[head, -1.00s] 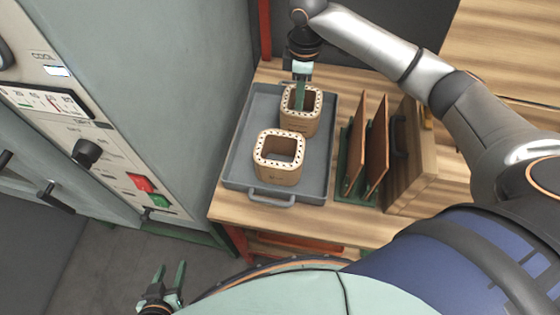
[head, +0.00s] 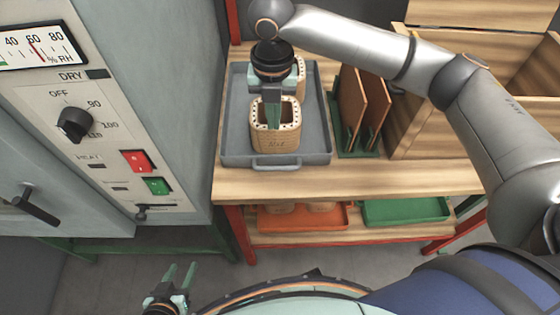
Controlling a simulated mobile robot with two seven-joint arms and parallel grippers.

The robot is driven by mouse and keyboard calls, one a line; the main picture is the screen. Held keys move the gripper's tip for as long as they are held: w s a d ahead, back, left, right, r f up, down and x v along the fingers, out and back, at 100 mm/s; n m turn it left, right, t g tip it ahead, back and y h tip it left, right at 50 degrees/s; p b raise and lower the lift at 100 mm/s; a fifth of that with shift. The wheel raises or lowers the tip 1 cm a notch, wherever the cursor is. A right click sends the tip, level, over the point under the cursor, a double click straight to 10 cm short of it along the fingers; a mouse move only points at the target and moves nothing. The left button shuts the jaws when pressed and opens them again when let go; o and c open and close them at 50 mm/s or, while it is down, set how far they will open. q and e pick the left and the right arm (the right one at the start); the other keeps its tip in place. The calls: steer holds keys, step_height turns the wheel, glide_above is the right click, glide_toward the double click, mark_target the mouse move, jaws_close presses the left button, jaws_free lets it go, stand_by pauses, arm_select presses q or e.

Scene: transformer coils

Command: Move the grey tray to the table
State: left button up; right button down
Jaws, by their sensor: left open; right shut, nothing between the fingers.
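The grey tray (head: 235,135) lies on the wooden table (head: 350,182), close to its front left edge. Two square wooden coil formers with dotted rims stand in it, a front one (head: 276,141) and a rear one (head: 301,78) partly hidden by my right gripper. My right gripper (head: 273,122) points down with its shut fingers at the opening of the front former; I cannot tell how deep they reach. My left gripper (head: 181,277) is open and empty, low at the bottom left, in front of the table and apart from it.
A grey cabinet with a knob (head: 74,124) and red and green switches stands left of the table. Brown boards in a green rack (head: 350,142) and a wooden box (head: 425,125) stand right of the tray. An orange tray (head: 300,222) and a green tray (head: 405,211) sit on the lower shelf.

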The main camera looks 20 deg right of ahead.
mark_target(274, 150)
steer(key=shift+n, duration=0.4)
steer(key=f, duration=0.7)
steer(key=f+b, duration=0.1)
steer(key=f, duration=0.2)
steer(key=shift+s+a+f, duration=0.1)
steer(key=shift+s+f, duration=0.05)
steer(key=shift+s, duration=0.2)
